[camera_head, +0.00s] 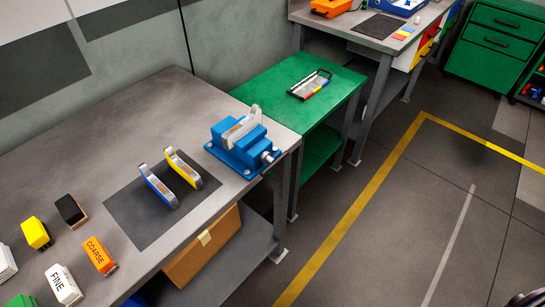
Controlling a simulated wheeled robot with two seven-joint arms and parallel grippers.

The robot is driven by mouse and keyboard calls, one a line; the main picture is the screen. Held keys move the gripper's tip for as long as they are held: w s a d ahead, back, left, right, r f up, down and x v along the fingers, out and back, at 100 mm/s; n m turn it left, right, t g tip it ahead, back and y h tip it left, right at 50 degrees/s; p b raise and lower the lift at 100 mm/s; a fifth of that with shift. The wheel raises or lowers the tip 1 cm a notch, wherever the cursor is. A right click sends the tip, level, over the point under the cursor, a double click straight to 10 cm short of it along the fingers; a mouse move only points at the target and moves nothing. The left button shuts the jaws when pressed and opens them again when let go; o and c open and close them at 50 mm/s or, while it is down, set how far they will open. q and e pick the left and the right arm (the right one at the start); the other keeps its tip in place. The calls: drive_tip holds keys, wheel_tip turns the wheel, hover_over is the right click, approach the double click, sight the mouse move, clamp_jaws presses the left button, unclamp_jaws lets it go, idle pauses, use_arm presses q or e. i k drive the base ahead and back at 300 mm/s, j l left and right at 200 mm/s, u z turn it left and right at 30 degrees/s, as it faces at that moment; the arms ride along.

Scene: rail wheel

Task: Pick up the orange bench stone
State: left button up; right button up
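The orange bench stone (99,255), marked "COARSE", lies on the grey workbench (110,125) near its front edge, at the lower left of the head view. A white stone (63,284) marked "FINE" lies in front and to the left of it. A black block (70,210) and a yellow block (36,233) lie behind it. Neither of my grippers is in view.
A dark mat (130,222) holds a blue-edged part (157,186) and a yellow-edged part (184,168). A blue vise (243,145) stands at the bench's right end. A cardboard box (203,248) sits on the lower shelf. The bench's back is clear.

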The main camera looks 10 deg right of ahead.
sight(98, 252)
drive_tip(key=j+u, duration=0.1)
drive_tip(key=u, duration=1.15)
drive_tip(key=z, duration=1.4)
drive_tip(key=u, duration=1.4)
drive_tip(key=k+j+z, duration=0.1)
drive_tip(key=j+z, duration=0.25)
drive_tip(key=k+j+z, duration=0.15)
drive_tip(key=j+z, duration=0.25)
drive_tip(key=k+j+z, duration=0.2)
drive_tip(key=z, duration=0.15)
